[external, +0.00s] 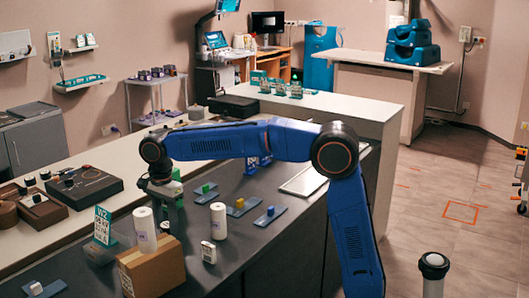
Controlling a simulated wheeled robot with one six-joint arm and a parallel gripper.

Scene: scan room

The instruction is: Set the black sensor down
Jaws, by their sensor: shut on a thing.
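My gripper (166,208) points down over the dark grey counter (236,250), at the end of my blue arm. It is shut on a small dark thing, which I take to be the black sensor. The jaws and the white roll in front hide most of it, so its outline is unclear. I cannot tell whether it touches the counter.
Right of my gripper are blue plates with a green block (206,189), a yellow block (240,203) and a blue block (270,210).

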